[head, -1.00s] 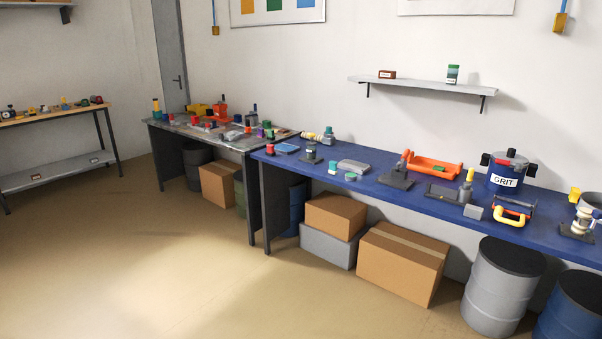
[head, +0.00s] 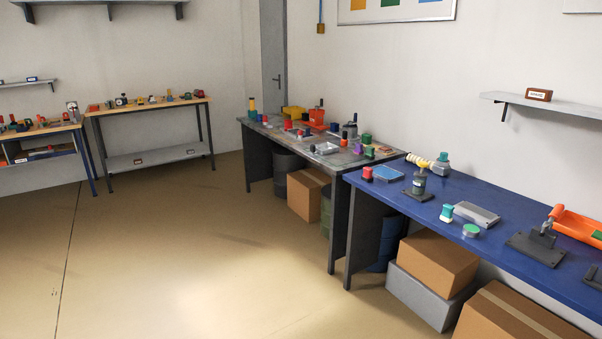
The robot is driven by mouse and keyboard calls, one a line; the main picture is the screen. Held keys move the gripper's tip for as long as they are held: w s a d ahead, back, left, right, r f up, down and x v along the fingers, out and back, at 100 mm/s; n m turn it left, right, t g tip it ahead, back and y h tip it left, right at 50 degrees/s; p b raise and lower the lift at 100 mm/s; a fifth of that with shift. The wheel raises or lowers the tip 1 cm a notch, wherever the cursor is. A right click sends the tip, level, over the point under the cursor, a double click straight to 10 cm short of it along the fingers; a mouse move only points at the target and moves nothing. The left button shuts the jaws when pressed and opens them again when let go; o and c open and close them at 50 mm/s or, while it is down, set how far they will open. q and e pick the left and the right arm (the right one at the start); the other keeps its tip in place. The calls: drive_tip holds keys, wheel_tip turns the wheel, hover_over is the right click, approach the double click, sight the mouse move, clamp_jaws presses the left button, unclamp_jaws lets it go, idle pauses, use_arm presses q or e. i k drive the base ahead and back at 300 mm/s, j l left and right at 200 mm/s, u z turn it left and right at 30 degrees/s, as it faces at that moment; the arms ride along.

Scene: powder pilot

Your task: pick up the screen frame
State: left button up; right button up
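I cannot make out a screen frame for certain in the head view. The blue bench (head: 370,188) on the right holds a small blue flat piece (head: 388,173), a grey flat block (head: 477,215) and a dark plate with an upright clamp-like part (head: 537,243). The grey-topped bench (head: 335,158) behind it carries many small coloured items, too small to tell apart. Neither of my grippers is in view.
Wooden-topped tables (head: 148,105) with small items stand at the far left. Cardboard boxes (head: 438,262) and drums sit under the benches. A wall shelf (head: 560,105) hangs at the right. The floor (head: 190,250) in the middle and left is clear.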

sight(292, 130)
drive_tip(key=i+j+u, duration=0.15)
drive_tip(key=i+u, duration=0.35)
drive_tip(key=i, duration=0.15)
drive_tip(key=i+l+u, duration=0.1)
drive_tip(key=i+u, duration=0.35)
drive_tip(key=i, duration=0.25)
drive_tip(key=i+z, duration=0.2)
drive_tip(key=i, duration=0.6)
drive_tip(key=i+z, duration=0.2)
drive_tip(key=i, duration=0.55)
drive_tip(key=i+j+z, duration=0.2)
drive_tip(key=i, duration=0.6)
drive_tip(key=i+z, duration=0.15)
drive_tip(key=i, duration=0.4)
drive_tip(key=i+j+z, duration=0.2)
drive_tip(key=i, duration=0.35)
drive_tip(key=i+j+z, duration=0.15)
drive_tip(key=i, duration=0.4)
